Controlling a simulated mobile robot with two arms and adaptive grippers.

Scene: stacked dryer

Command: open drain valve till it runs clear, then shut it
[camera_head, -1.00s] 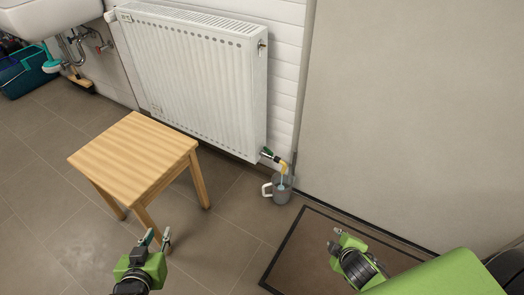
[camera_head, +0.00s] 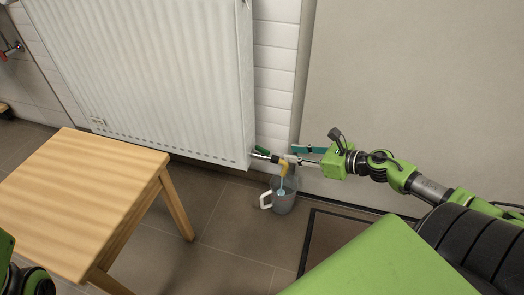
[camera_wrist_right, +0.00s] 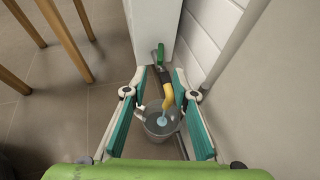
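The drain valve (camera_head: 272,156) with a green lever (camera_head: 262,150) sits at the radiator's lower right corner. The lever also shows in the right wrist view (camera_wrist_right: 160,54). A yellow spout (camera_head: 283,167) hangs from the valve, and a pale blue stream runs from it into a grey jug (camera_head: 284,204) with a white handle on the floor. The jug holds pale liquid in the right wrist view (camera_wrist_right: 161,127). My right gripper (camera_head: 297,156) is open beside the valve. In the wrist view, its teal fingers stand either side of the spout, empty. My left gripper is out of view.
The white radiator (camera_head: 150,75) hangs on the wall above the jug. A wooden stool (camera_head: 85,195) stands at left. A grey panel (camera_head: 410,95) fills the right, with a dark-edged mat (camera_head: 335,240) on the floor before it. Tiled floor is clear between stool and jug.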

